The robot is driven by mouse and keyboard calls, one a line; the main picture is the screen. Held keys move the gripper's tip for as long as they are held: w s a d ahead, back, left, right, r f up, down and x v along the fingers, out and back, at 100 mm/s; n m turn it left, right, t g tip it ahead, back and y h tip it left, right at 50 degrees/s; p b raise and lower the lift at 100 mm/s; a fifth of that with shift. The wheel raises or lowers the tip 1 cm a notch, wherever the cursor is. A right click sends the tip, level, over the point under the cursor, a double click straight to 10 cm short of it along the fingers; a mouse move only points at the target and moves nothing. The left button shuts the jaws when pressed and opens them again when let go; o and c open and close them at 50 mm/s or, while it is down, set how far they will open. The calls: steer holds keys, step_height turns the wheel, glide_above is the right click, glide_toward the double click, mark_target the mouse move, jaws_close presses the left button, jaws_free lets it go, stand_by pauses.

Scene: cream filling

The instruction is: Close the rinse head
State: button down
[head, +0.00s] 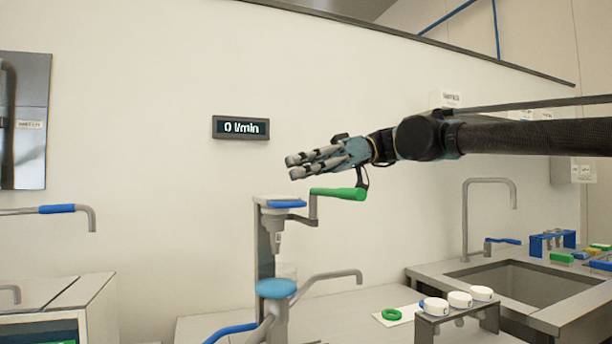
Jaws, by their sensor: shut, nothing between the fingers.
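No label in view names the rinse head, so I cannot tell for sure which fitting it is. A grey stand with a downward nozzle (276,241) has a crank with a green handle (338,194) on its right. Below it are a round blue cap (276,288), a curved grey spout (335,275) and a blue lever (231,332), partly cut off by the lower edge. My gripper (294,166) is shut and empty, pointing left. In the picture it is above the green handle, seemingly apart from it; the depth between them is unclear.
A wall display (240,128) reads 0 l/min. A sink (515,283) with a tall tap (466,218) is at right. Another blue-handled spout (57,209) is at left.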

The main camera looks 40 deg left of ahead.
steer(key=r, duration=0.1)
steer(key=w+r, duration=0.1)
steer(key=shift+a+r, duration=0.1)
steer(key=shift+r, duration=0.2)
steer(key=v, duration=0.9)
steer(key=w+d+f+m+t, duration=0.4)
steer(key=w+d+f+m, duration=0.1)
steer(key=d+f, duration=0.5)
steer(key=w+d+f+m+t, duration=0.3)
steer(key=w+d+f+m, duration=0.2)
steer(key=d+f, duration=0.45)
steer(key=w+d+f+m+t, duration=0.45)
steer(key=d+f, duration=0.35)
steer(key=f, duration=0.4)
steer(key=s+d+f+m+t+h, duration=0.1)
steer(key=d+f+m, duration=0.5)
steer(key=d+f, duration=0.7)
steer(key=s+d+f+m+t+h, duration=0.2)
steer(key=d+f+m+h, duration=0.4)
steer(key=d+f, duration=0.7)
steer(key=shift+s+d+f+t, duration=0.3)
steer(key=shift+d+f+t, duration=0.05)
steer(key=shift+f+t, duration=0.25)
